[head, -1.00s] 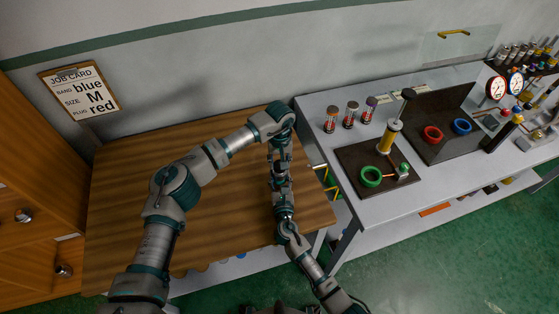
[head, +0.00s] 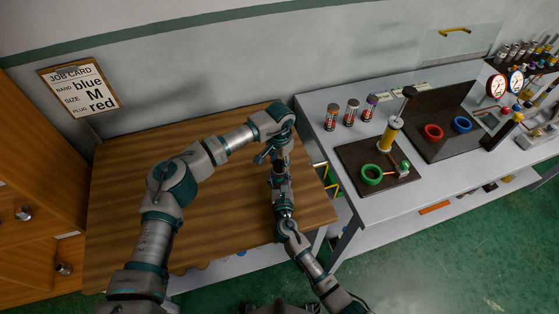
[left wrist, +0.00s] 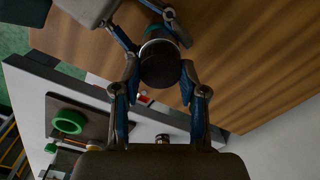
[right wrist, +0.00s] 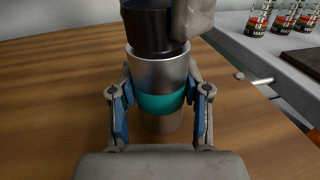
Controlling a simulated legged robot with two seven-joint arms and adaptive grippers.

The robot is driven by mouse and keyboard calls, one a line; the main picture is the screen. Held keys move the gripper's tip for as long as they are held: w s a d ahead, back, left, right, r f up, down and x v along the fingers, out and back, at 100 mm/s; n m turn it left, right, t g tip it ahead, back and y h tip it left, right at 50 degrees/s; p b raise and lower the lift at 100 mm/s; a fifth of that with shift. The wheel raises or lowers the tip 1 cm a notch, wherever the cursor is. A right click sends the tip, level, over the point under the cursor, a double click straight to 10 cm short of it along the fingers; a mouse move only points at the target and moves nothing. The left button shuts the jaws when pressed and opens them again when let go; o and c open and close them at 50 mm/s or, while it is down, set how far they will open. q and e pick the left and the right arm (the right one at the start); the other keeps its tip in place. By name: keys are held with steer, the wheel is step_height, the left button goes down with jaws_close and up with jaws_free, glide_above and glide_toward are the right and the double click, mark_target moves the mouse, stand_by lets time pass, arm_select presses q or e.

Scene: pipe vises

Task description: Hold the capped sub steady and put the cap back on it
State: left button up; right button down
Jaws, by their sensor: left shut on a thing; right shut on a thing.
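In the right wrist view, the sub (right wrist: 160,80) is an upright silver cylinder with a teal band. My right gripper (right wrist: 160,118) is shut around it from both sides. My left gripper (left wrist: 160,78) is shut on the cap (left wrist: 160,64), seen end-on in the left wrist view. In the head view, my left gripper (head: 278,166) is directly above my right gripper (head: 282,190); they hide most of both parts.
The wooden table (head: 130,200) is clear around the grippers. To the right, a grey bench (head: 330,150) carries several small jars, a dark board (head: 350,158) with a green ring (head: 371,175), and red and blue rings. A job card (head: 80,88) hangs on the wall.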

arm_select(q)
steer(key=shift+a, duration=0.2)
steer(key=o, duration=0.9)
steer(key=shift+o, duration=0.2)
steer(key=shift+d, duration=0.1)
steer(key=shift+r, duration=2.3)
steer(key=shift+c, duration=0.4)
